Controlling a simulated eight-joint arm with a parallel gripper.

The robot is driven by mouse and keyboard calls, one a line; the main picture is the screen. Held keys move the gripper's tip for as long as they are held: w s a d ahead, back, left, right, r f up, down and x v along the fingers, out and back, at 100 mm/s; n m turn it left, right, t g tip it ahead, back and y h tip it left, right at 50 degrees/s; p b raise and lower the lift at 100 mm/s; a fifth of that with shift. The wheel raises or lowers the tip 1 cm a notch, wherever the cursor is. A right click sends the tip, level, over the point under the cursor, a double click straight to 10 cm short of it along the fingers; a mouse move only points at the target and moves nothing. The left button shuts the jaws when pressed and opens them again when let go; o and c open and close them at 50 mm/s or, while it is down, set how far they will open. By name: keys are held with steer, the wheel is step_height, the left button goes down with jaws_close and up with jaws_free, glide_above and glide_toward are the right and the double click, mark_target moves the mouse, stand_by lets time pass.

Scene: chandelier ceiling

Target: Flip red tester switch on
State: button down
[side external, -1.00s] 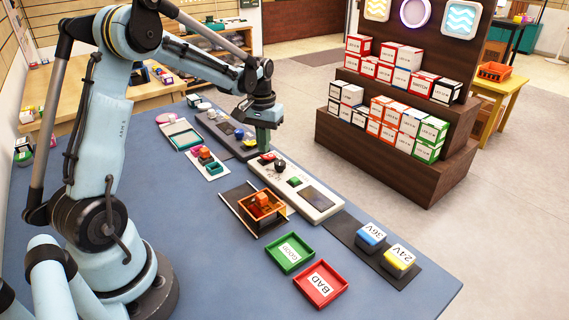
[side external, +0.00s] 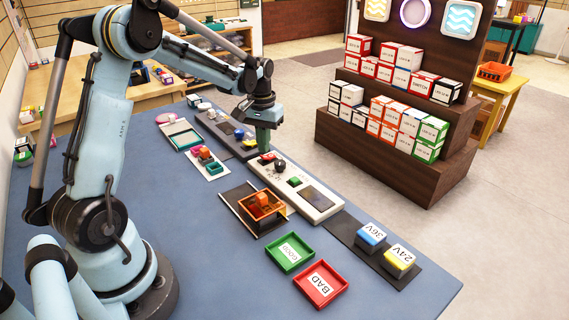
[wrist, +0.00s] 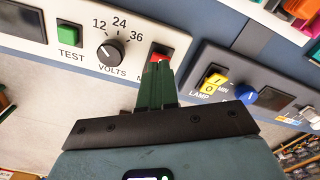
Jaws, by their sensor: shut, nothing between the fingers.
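The tester is a white panel (side external: 322,214) on the blue table in the side external view. It also shows in the wrist view (wrist: 178,40), with a green TEST button (wrist: 70,34) and a black VOLTS knob (wrist: 108,52). The red switch (wrist: 160,56) sits at the panel's right end in the wrist view, partly hidden by my fingers. My gripper (wrist: 158,70) is shut and empty, its green fingertips at the red switch. I cannot tell whether they touch it or which way it is set. My gripper (side external: 264,148) points down over the tester's far end in the side external view.
A dark panel with a yellow LAMP switch (wrist: 214,80) and a blue knob (wrist: 245,93) lies close beside the tester. An orange open box (side external: 262,206), a green GOOD tray (side external: 271,254) and a red BAD tray (side external: 338,296) stand nearer the camera.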

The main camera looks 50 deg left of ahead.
mark_target(265, 158)
steer(key=shift+f, duration=1)
stand_by(1.1)
steer(key=shift+r, duration=3.55)
steer(key=s+d+r+m+t, duration=0.1)
steer(key=s+d+m+t, duration=0.2)
steer(key=s+d, duration=0.3)
steer(key=s+d+r+m+t, duration=0.2)
steer(key=s+d, duration=0.4)
steer(key=d, duration=0.6)
steer(key=shift+d+m+t, duration=0.25)
steer(key=shift+m+t, duration=0.25)
steer(key=shift+t, duration=0.6)
